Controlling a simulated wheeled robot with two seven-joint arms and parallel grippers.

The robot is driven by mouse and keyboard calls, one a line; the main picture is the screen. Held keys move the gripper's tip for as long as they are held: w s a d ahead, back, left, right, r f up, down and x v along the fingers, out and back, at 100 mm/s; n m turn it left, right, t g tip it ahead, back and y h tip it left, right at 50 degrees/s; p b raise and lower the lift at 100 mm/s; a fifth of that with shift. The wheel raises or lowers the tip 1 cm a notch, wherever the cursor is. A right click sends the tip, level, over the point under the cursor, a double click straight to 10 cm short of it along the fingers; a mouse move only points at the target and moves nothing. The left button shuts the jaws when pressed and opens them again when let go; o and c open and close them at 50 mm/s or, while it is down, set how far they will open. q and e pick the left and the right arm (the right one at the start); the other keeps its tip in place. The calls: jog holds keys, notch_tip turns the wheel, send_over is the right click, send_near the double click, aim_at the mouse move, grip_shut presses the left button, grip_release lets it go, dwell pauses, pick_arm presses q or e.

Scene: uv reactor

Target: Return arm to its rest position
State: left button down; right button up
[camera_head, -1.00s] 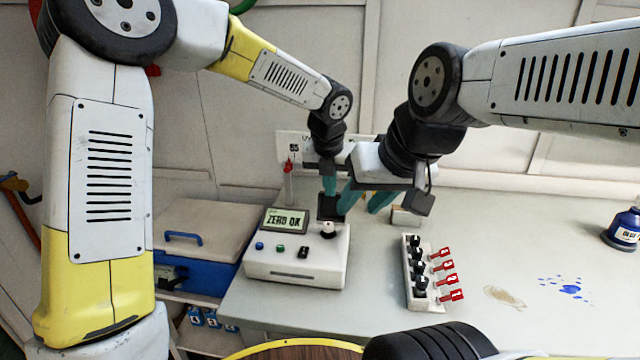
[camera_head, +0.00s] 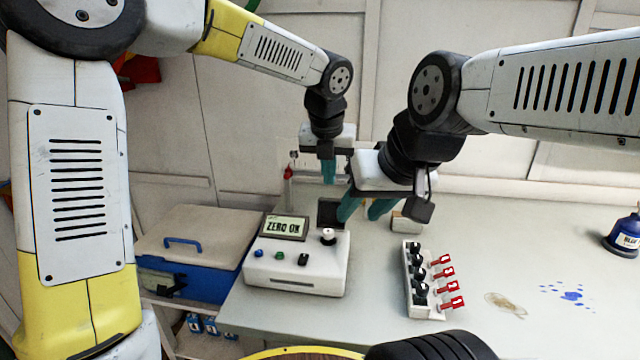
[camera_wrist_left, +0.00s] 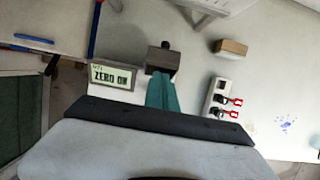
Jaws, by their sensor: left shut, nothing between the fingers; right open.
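My left gripper (camera_head: 328,172) is shut and empty, its teal fingers together, above the back of the bench behind the white meter. It also shows in the left wrist view (camera_wrist_left: 160,92). My right gripper (camera_head: 364,212) is open, with its teal fingers apart, to the right of the meter and above the bench. The white meter (camera_head: 297,272) has a screen (camera_head: 285,227) reading "ZERO" and a second word that looks like "OK". A dark square holder (camera_head: 329,213) stands behind the meter, partly hidden by the right gripper.
A rack of black-capped vials with red tags (camera_head: 420,285) stands on the bench (camera_head: 490,240). A small box (camera_head: 405,222) is behind it. A blue bottle (camera_head: 625,236) stands far right, near blue spots. A blue cooler (camera_head: 200,240) is at left. The bench's right middle is mostly clear.

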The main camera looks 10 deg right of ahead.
pick_arm(q)
jog(key=s+a+r+n+t, duration=0.1)
jog(key=s+a+r+n, duration=0.3)
jog(key=a+n, duration=0.55)
jog(key=s+a+r+n, duration=0.2)
jog(key=s+a+n, duration=0.3)
jog(key=a+n, duration=0.45)
jog(key=s+a+f+n, duration=0.1)
jog(key=s+a+n, duration=0.3)
jog(key=n, duration=0.6)
jog(key=s+a+f+n+t+h, duration=0.1)
jog(key=s+a+n, duration=0.3)
jog(key=s+n, duration=0.4)
jog(key=shift+n+t, duration=0.3)
jog(key=shift+n, duration=0.7)
